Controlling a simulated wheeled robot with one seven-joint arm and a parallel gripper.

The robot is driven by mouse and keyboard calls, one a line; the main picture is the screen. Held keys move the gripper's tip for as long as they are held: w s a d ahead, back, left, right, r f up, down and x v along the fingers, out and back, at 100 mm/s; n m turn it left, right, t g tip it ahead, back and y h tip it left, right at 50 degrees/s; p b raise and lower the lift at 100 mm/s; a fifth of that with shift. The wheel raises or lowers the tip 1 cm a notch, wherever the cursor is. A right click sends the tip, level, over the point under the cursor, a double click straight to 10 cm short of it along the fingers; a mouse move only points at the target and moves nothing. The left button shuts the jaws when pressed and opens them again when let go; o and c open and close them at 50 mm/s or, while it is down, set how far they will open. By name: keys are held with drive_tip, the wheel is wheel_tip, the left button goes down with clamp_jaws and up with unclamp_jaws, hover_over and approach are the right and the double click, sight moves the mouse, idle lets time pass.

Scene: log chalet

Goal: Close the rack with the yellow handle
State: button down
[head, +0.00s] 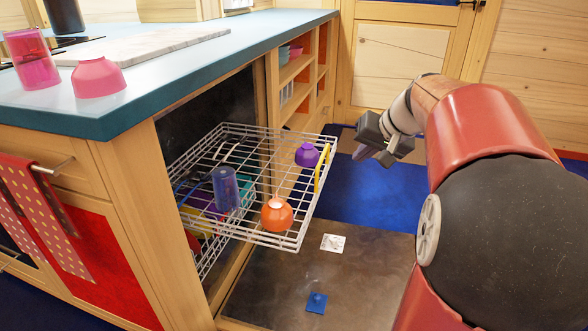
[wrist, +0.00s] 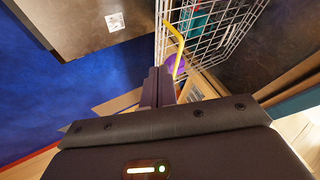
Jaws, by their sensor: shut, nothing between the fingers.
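The pulled-out upper wire rack (head: 262,238) juts from the dark opening under the blue counter. Its yellow handle (head: 322,168) is on the rack's outer edge, on the side toward my gripper. A purple bowl, an orange bowl and a blue cup sit in the rack. My gripper (head: 361,152) is shut and empty, to the right of the handle, with a gap between them in the head view. In the wrist view the shut fingers (wrist: 159,84) point toward the yellow handle (wrist: 177,50) and the rack's wires (wrist: 208,42); I cannot tell the exact distance.
The lowered door (head: 340,285) lies open below the rack, with a white label and a small blue piece on it. A lower rack (head: 209,258) shows partly beneath. The counter edge (head: 215,62) stands above. Open blue floor (head: 370,200) lies behind the door.

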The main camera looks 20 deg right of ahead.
drive_tip(key=w+a+f, duration=0.2)
drive_tip(key=w+f, duration=0.6)
drive_tip(key=w, duration=0.2)
drive_tip(key=shift+w+a+m+t, duration=0.15)
drive_tip(key=shift+w+m+t, duration=0.1)
drive_tip(key=shift+m+t, duration=0.05)
